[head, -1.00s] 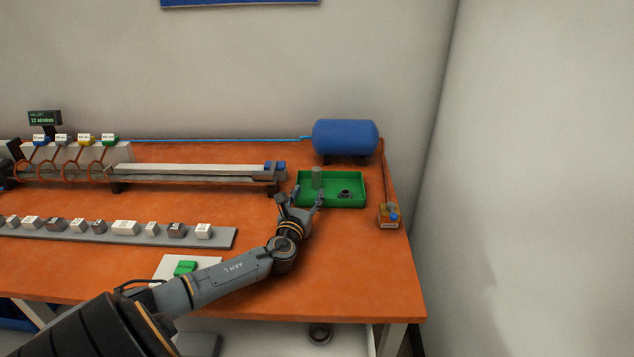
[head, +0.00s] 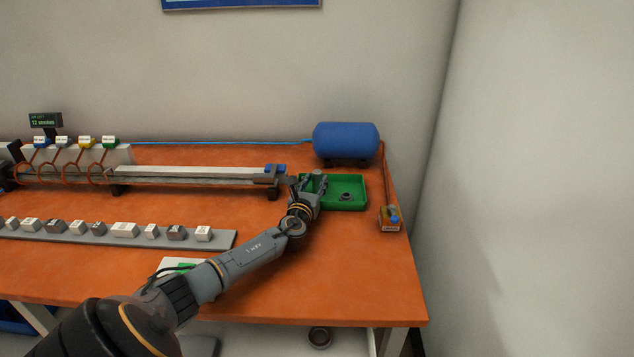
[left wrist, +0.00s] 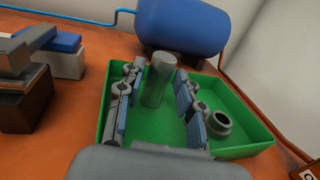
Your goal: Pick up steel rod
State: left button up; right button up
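The steel rod (left wrist: 158,82) is a plain grey cylinder standing upright in the green tray (left wrist: 245,98). In the left wrist view it stands between the two fingers of my left gripper (left wrist: 155,100). The fingers are open, with a visible gap on the right side of the rod; the left finger is closer to it. In the head view my left gripper (head: 312,188) reaches over the left part of the tray (head: 364,190) and largely hides the rod. My right gripper is in neither view.
A dark ring-shaped part (left wrist: 219,123) lies in the tray right of the gripper; it also shows in the head view (head: 346,196). A blue tank (head: 346,140) stands behind the tray. A long rail (head: 200,173) ends close to its left. A small box (head: 390,219) sits at right.

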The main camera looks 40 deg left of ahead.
pick_arm(q)
grip_shut()
jog(key=shift+r, duration=0.15)
